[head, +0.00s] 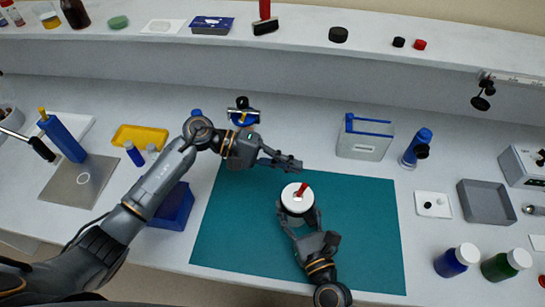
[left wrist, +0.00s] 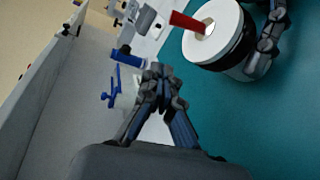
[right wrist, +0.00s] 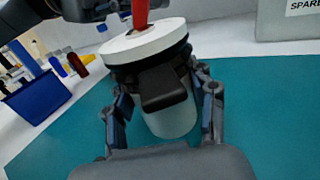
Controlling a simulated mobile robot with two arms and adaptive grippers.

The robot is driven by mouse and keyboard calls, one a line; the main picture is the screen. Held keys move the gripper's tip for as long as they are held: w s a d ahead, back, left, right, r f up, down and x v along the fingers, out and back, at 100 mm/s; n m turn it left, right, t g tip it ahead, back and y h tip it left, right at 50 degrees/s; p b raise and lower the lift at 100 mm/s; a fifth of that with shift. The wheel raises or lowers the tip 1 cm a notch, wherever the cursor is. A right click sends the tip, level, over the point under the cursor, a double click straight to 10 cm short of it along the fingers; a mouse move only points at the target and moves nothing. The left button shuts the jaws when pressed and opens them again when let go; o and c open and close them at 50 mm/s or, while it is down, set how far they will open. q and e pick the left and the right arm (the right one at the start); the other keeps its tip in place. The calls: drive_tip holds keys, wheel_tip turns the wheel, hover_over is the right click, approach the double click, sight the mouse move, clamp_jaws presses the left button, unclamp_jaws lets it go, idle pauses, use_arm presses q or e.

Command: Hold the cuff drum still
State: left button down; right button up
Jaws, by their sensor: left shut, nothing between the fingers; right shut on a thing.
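The cuff drum (head: 297,198) stands on the teal mat (head: 360,235). It has a white top with a red piece standing up from it and a dark band below the top. My right gripper (head: 298,215) is shut on the drum from the front. In the right wrist view its fingers lie on both sides of the drum's pale body (right wrist: 172,118). My left gripper (head: 292,163) is shut and empty, just behind the drum and apart from it. In the left wrist view the closed left fingertips (left wrist: 160,75) are beside the drum (left wrist: 215,40).
A grey bin with blue edging (head: 364,138) and a blue bottle (head: 415,148) stand behind the mat. A blue bin (head: 172,207) is at its left edge. A grey tray (head: 486,202) and two capped jars (head: 457,260) are at the right.

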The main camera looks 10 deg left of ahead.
sight(289, 188)
use_arm(q)
drive_tip(key=s, duration=0.1)
drive_tip(key=s+d, duration=0.1)
drive_tip(key=s, duration=0.1)
drive_tip(key=shift+s+d+r, duration=0.2)
drive_tip(key=shift+s+d, duration=0.1)
drive_tip(key=shift+s, duration=0.1)
drive_tip(key=shift+s+a, duration=0.5)
drive_tip(key=shift+a, duration=0.15)
idle(1.4)
drive_tip(key=w+r, duration=0.1)
drive_tip(key=w, duration=0.3)
drive_tip(key=a+f, duration=0.2)
drive_tip(key=a, duration=0.6)
drive_tip(key=shift+a+f, duration=0.2)
drive_tip(key=shift+f, duration=0.2)
